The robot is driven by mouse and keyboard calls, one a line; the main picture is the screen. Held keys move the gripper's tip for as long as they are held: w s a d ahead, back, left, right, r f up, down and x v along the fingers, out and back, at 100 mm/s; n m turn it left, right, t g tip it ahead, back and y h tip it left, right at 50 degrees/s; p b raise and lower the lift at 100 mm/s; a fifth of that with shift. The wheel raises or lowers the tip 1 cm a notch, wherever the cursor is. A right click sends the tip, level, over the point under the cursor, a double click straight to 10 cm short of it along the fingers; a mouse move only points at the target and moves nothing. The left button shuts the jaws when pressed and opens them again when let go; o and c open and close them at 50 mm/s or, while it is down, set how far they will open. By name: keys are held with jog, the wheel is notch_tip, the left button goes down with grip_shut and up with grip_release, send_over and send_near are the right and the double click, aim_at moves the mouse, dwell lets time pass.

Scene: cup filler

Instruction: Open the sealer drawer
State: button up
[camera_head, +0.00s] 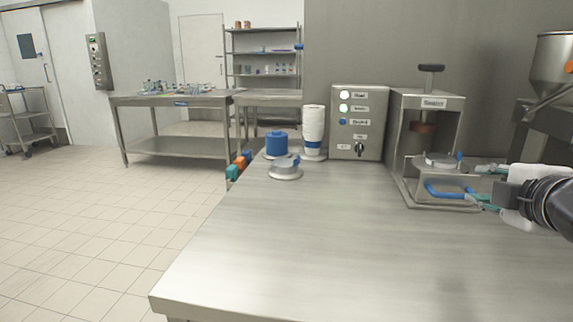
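The sealer (398,145) is a steel frame with a press handle on top, standing on the right part of the steel table. Its drawer (437,172) is low in the frame, with a round metal piece on top. A blue bar handle (447,193) is on the drawer's front. Whether the drawer is pulled out at all is hard to tell. My gripper (477,185) reaches in from the right. Its two teal-tipped fingers are apart, with the lower one close to the handle's right end. Contact with the handle cannot be made out.
A grey control box (359,122) with lit buttons stands left of the sealer. Left of it are a white dispenser (313,130), a blue container (276,144) and a round metal piece (285,170). A steel hopper (553,62) is at right. The table front (330,250) is clear.

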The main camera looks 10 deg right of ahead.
jog(key=shift+f+b+v, duration=0.1)
jog(key=shift+b+v, duration=0.4)
jog(key=shift+v, duration=0.75)
jog(key=shift+f+b+v, duration=0.15)
jog(key=shift+b+v, duration=0.3)
jog(key=shift+v, duration=0.85)
jog(key=shift+s, duration=0.1)
